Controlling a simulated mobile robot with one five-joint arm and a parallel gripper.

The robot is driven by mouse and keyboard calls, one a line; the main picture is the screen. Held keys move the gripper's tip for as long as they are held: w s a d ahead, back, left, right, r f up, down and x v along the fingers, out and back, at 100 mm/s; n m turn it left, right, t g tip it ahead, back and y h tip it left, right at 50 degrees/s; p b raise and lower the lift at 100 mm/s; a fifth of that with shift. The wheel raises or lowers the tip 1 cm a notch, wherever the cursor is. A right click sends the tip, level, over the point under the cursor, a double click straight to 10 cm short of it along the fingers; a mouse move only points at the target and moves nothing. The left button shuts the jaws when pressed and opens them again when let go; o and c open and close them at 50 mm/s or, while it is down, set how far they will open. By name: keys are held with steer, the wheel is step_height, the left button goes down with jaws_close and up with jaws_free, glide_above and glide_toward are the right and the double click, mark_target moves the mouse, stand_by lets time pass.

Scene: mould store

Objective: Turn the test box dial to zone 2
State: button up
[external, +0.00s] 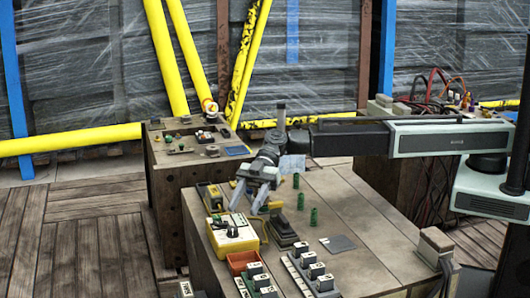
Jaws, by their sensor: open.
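The test box (243,245) is yellow with a pale top and stands near the left edge of the wooden bench. Its dark dial (232,232) shows on the top face; the picture is too small to read its pointer or zone marks. My gripper (248,207) is open, its two grey fingers pointing down. In the picture it is just above and behind the box, apart from the dial, with nothing seen between the fingers. Its exact height over the box cannot be told.
An orange tray (241,262) and rows of white-topped blocks (313,270) stand in front. A black block (281,233) and several green cylinders (314,216) stand to the right. A grey plate (338,244) lies on the bench (375,225), whose right part is mostly clear.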

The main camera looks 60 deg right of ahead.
steer(key=d, duration=0.2)
steer(key=h+p, duration=0.9)
steer(key=p, duration=0.9)
glide_toward(233, 226)
steer(key=shift+t, duration=0.3)
steer(key=b+x, duration=0.4)
steer(key=x, duration=0.1)
steer(key=b+x, duration=0.3)
steer(key=shift+s+f, duration=0.1)
steer(key=shift+s, duration=0.25)
jaws_close()
